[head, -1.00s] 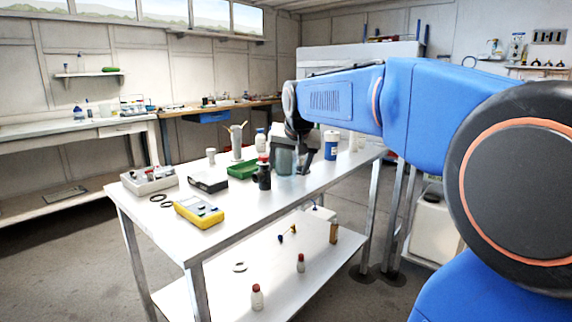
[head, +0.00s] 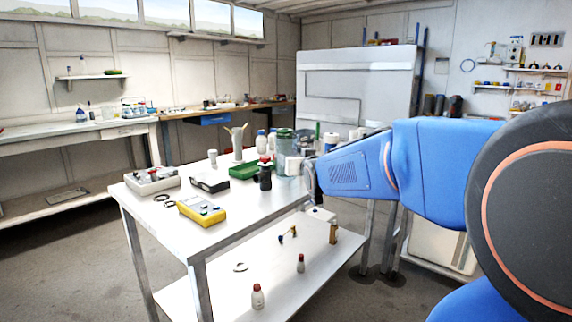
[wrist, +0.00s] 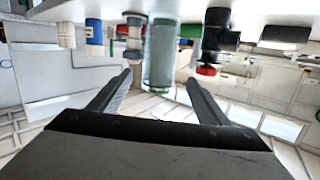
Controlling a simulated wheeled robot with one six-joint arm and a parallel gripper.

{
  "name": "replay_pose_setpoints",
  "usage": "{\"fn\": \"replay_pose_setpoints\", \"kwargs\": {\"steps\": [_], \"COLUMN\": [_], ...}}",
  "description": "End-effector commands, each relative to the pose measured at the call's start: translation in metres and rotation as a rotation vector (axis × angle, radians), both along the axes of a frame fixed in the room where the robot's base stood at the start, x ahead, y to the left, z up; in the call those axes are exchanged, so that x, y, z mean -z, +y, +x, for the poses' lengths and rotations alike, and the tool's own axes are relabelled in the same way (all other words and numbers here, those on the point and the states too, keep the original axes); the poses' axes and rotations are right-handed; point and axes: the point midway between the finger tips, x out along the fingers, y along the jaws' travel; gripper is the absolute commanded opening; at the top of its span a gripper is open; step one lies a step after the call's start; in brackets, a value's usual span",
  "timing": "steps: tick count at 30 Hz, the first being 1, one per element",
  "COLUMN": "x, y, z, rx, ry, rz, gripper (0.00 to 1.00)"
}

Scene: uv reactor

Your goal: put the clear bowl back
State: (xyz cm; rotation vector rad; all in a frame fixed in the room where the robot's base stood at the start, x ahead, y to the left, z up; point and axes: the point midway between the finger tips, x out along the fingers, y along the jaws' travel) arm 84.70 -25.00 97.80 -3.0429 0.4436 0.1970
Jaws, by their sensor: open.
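The only clear vessel I can make out is a tall greenish see-through one (head: 286,139), which I take for the clear bowl. It stands among bottles toward the far side of the white table (head: 225,228), partly covered by a white shape. The wrist view is upside down and shows the vessel (wrist: 160,52) straight ahead, between the lines of my two fingers. My gripper (wrist: 160,77) is open, with no object seen clamped in it. Its distance to the vessel is unclear. In the head view my fingers cannot be made out at the arm's end.
A black bottle with a red cap (head: 265,178) stands close beside the vessel. A green tray (head: 243,170), a yellow meter (head: 201,211) and a grey box (head: 152,181) occupy the table. Its near right part looks clear.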

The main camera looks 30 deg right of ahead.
Motion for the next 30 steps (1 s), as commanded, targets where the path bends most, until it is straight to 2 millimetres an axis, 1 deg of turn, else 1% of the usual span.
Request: {"fn": "replay_pose_setpoints", "kwargs": {"steps": [6,8,11,30], "x": [-0.007,-0.008,-0.008,-0.008], "y": [-0.001,-0.001,-0.002,-0.027], "z": [-0.010,-0.010,-0.005,0.083], "rx": [-0.008,-0.009,-0.009,-0.009], "ry": [-0.104,-0.115,-0.120,-0.117], "rz": [-0.068,-0.075,-0.078,-0.076], "gripper": [0.70,0.70,0.70,0.70]}}
